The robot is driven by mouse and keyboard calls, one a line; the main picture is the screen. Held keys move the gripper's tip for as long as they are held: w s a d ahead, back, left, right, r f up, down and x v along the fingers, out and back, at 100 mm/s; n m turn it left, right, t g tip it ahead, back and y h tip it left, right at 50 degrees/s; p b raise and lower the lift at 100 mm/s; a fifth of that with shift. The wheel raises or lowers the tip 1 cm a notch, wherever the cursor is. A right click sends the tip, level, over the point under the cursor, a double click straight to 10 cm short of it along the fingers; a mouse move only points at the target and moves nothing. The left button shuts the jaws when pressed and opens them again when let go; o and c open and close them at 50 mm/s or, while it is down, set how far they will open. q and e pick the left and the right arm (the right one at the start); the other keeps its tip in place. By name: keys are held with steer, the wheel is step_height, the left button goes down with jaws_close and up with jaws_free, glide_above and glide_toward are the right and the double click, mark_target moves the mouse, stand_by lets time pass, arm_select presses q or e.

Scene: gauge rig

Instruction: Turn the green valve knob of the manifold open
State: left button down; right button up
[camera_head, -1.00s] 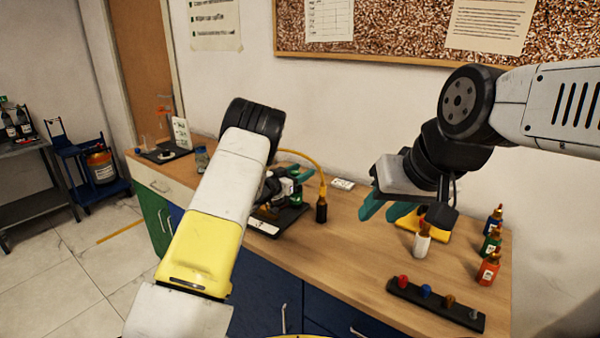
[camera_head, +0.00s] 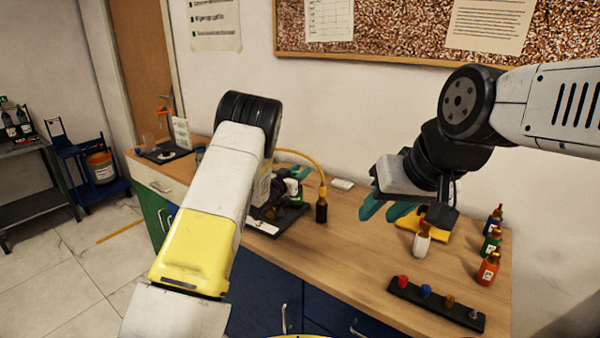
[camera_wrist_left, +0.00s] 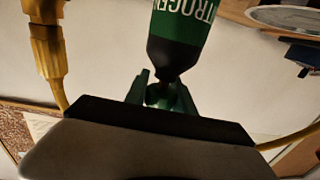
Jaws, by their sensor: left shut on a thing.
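The manifold rig (camera_head: 290,217) stands on the bench on a dark base, partly hidden behind my left arm. A green and black cylinder with white lettering (camera_wrist_left: 182,30) fills the upper middle of the left wrist view. Below its dark neck is the small dark green valve knob (camera_wrist_left: 158,95), in shadow. My left gripper (camera_wrist_left: 163,97) has its teal fingers on both sides of this knob, shut on it. In the head view its fingertips (camera_head: 298,173) barely show beside the rig. My right gripper (camera_head: 386,209) is open and empty above the bench.
A yellow hose (camera_head: 308,160) arches from the rig to a dark fitting (camera_head: 321,210). A white bottle (camera_head: 421,243) stands below my right gripper. The bench's middle front is clear.

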arm_select(q)
steer(key=n+t+y, duration=0.1)
steer(key=y, duration=0.1)
steer(key=n+y, duration=0.2)
steer(key=n+t+y, duration=0.1)
steer(key=y, duration=0.1)
steer(key=shift+w+a+t, duration=0.15)
steer(key=shift+a+t, duration=0.15)
steer(key=shift+a, duration=0.1)
steer(key=shift+a+n+y, duration=0.2)
steer(key=shift+n+y, duration=0.55)
steer(key=shift+y, duration=0.4)
steer(key=shift+a+n+y, duration=0.15)
steer(key=shift+n+y, duration=0.55)
steer(key=shift+y, duration=0.4)
steer(key=shift+a+n+y, duration=0.2)
steer(key=shift+n+y, duration=0.55)
steer(key=shift+y, duration=0.7)
steer(key=c, duration=1.1)
jaws_free()
steer(key=shift+o, duration=0.2)
steer(key=v, duration=0.7)
steer(key=shift+s, duration=0.4)
